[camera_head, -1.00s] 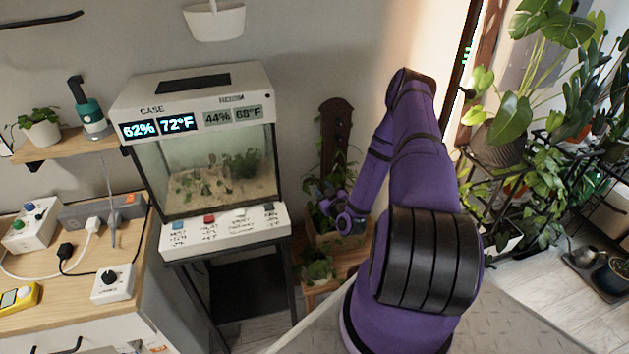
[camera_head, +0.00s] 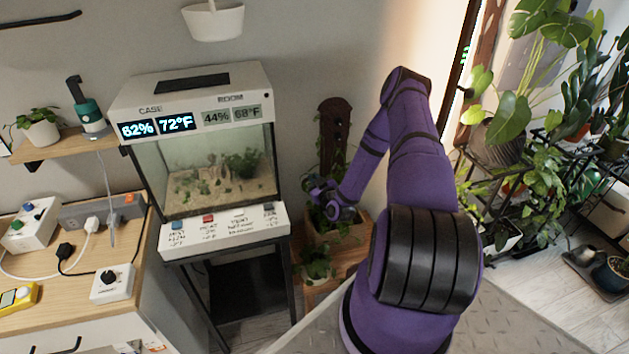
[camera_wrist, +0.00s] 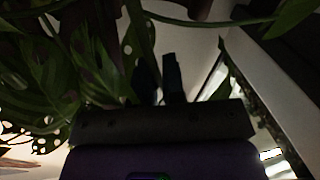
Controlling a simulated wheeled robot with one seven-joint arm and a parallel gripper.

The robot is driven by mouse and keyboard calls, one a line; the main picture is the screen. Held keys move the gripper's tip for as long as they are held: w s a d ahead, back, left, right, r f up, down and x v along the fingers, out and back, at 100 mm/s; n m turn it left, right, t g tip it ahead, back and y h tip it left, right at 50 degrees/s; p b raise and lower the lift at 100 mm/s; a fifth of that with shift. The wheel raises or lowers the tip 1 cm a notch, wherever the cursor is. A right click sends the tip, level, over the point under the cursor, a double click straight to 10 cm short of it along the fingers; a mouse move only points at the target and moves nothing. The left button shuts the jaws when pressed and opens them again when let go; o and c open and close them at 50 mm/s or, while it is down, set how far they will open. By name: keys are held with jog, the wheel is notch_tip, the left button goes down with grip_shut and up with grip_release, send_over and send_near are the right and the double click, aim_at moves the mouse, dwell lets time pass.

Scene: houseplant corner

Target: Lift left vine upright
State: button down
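My gripper (camera_head: 314,186) is at the plant's upper left foliage, above the planter, small and partly mixed with leaves. In the wrist view, the two dark fingers (camera_wrist: 160,78) stand close together with a narrow light gap. Large holed leaves (camera_wrist: 60,80) fill the left side, and a stem passes behind the fingers. Whether a stem lies between them is too dark to tell.
The glass terrarium case (camera_head: 218,165) on its black stand is close left of the planter. A wall is behind. A rack of potted plants (camera_head: 510,150) stands at the right. A wooden desk (camera_head: 60,280) with devices is at far left.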

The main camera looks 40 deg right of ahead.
aim_at(325, 170)
jog(key=shift+s+d+r+m+t, duration=0.1)
jog(key=shift+s+d+m, duration=0.35)
jog(key=shift+d, duration=0.4)
jog(key=shift+s+d+r+m+t, duration=0.15)
jog(key=shift+s+d+m, duration=0.35)
jog(key=shift+d, duration=0.3)
jog(key=shift+s+d+r+m+t, duration=0.1)
jog(key=shift+s+d+m, duration=0.2)
jog(key=shift+d+m, duration=0.4)
jog(key=shift+d, duration=0.15)
jog(key=c, duration=1.2)
grip_release()
jog(key=shift+n, duration=0.25)
jog(key=v, duration=1.1)
jog(key=shift+w, duration=0.1)
